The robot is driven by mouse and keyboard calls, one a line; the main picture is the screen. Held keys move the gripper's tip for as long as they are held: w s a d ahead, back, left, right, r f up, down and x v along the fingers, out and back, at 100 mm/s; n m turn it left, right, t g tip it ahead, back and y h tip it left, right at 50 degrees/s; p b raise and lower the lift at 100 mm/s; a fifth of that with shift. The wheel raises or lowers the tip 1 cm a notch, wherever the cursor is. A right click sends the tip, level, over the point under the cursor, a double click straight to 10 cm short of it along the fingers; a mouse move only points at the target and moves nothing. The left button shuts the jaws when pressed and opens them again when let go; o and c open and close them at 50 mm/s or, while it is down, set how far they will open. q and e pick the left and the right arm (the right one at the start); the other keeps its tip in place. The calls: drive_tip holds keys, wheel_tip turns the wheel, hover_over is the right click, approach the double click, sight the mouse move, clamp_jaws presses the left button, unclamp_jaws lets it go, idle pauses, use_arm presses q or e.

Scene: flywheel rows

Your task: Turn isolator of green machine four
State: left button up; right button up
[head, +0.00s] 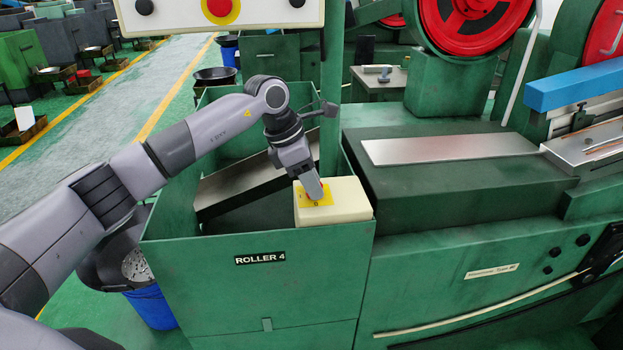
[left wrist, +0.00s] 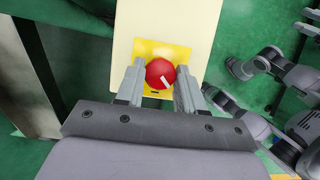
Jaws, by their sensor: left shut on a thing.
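The green machine (head: 262,295) with a "ROLLER 4" label stands in front of me in the head view. The isolator is a cream box (head: 348,201) with a yellow plate and a red knob, mounted at the machine's upper edge. My left gripper (head: 318,193) reaches down onto the box and is shut on the red knob, with one finger on each side. In the head view the gripper mostly hides the knob.
A white panel with a red button (head: 220,8) hangs above my left arm on a green post (head: 331,110). A red flywheel (head: 477,28) and a metal plate (head: 450,149) are to the right. A blue bin (head: 152,305) stands at lower left. The aisle floor at left is clear.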

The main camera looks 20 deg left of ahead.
use_arm(q)
drive_tip(key=m+g, duration=0.1)
drive_tip(key=m, duration=0.1)
drive_tip(key=shift+w+m+h, duration=0.1)
drive_tip(key=shift+m+h, duration=0.3)
drive_tip(key=m+g, duration=0.1)
drive_tip(key=m, duration=0.3)
drive_tip(key=shift+w+m+g, duration=0.1)
drive_tip(key=shift+m+g, duration=0.3)
drive_tip(key=shift+m, duration=0.6)
drive_tip(key=shift+g, duration=0.3)
drive_tip(key=o, duration=1)
drive_tip(key=shift+r, duration=0.1)
